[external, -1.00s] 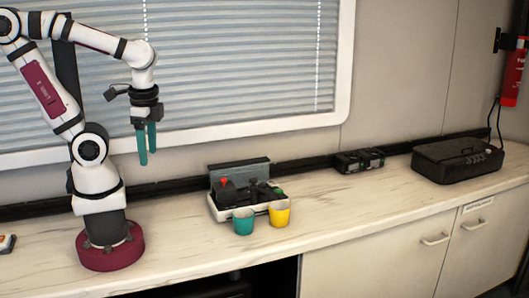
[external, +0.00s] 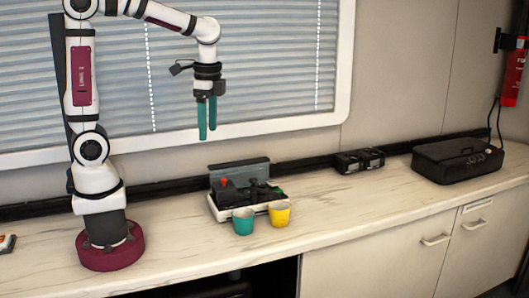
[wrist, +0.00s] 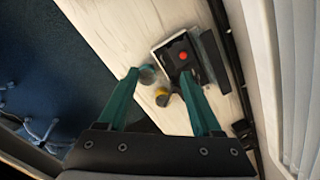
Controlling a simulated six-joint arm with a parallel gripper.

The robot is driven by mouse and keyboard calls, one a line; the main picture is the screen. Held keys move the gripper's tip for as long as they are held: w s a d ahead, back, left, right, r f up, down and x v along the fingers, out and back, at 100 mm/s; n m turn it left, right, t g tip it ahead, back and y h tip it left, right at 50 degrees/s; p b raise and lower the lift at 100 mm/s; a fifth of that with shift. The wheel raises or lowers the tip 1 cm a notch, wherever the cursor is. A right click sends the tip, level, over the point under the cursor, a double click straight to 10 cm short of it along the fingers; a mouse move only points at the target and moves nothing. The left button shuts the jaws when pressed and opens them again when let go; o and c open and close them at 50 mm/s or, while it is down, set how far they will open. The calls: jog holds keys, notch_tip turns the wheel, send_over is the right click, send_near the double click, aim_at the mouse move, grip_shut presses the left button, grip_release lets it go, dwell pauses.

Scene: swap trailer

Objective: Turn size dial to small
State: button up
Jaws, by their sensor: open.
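A small machine (external: 236,190) with a white base, a dark body, a raised grey back panel and a red knob (external: 224,182) stands on the counter. It also shows in the wrist view (wrist: 170,55), where its red knob (wrist: 183,56) is plain. Which part is the size dial I cannot tell. My gripper (external: 207,136) points down with its teal fingers, high above the machine and slightly to its left. In the wrist view my gripper (wrist: 163,78) is open, with nothing between its fingers.
A teal cup (external: 243,222) and a yellow cup (external: 280,215) stand at the machine's front edge. A black box (external: 359,161) and a larger black case (external: 457,160) sit farther right on the counter (external: 345,205). A window with blinds (external: 270,70) is behind.

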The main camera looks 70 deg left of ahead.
jog(key=m+h, duration=0.1)
jog(key=m, duration=0.1)
send_over(261, 173)
notch_tip(261, 173, down, 5)
notch_tip(261, 173, down, 16)
jog(key=shift+r, duration=0.15)
jog(key=shift+c, duration=0.3)
grip_shut()
